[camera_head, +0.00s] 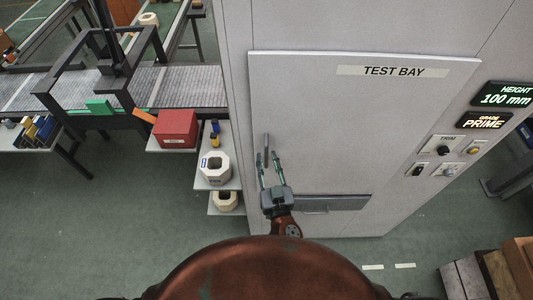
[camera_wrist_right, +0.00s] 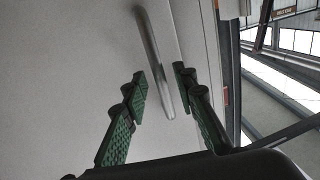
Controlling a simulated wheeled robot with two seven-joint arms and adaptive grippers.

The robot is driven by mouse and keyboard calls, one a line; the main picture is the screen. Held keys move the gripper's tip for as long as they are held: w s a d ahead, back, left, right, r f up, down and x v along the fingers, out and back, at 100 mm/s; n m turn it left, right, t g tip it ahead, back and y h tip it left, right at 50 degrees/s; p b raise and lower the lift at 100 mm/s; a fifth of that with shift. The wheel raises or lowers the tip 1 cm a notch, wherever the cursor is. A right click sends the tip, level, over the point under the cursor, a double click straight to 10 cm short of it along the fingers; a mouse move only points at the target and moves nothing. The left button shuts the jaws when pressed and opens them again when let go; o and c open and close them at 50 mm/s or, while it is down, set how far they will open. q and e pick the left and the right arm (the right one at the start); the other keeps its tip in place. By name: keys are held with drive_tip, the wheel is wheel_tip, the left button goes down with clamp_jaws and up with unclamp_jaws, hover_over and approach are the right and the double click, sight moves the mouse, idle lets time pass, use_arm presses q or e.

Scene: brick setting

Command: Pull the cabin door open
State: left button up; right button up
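The cabin door (camera_head: 330,130) is a grey panel labelled TEST BAY, and it looks closed in the head view. Its vertical bar handle (camera_head: 266,150) is near the door's left edge. My right gripper (camera_head: 268,165) is at the handle's lower part. In the right wrist view the handle (camera_wrist_right: 155,62) runs between the two green fingertips of the right gripper (camera_wrist_right: 160,85). The fingers are apart, with a gap visible on the left side of the bar and a smaller one on the right. My left gripper is not in view.
Left of the cabin are shelves with a red box (camera_head: 178,129) and a white octagonal part (camera_head: 214,167). A roller conveyor (camera_head: 190,87) stands behind. A control panel with a TRIM knob (camera_head: 443,150) is at the right. Boxes (camera_head: 490,272) stand at the lower right.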

drive_tip(key=shift+w+a, duration=0.2)
drive_tip(key=shift+w, duration=0.75)
drive_tip(key=shift+c, duration=0.2)
clamp_jaws()
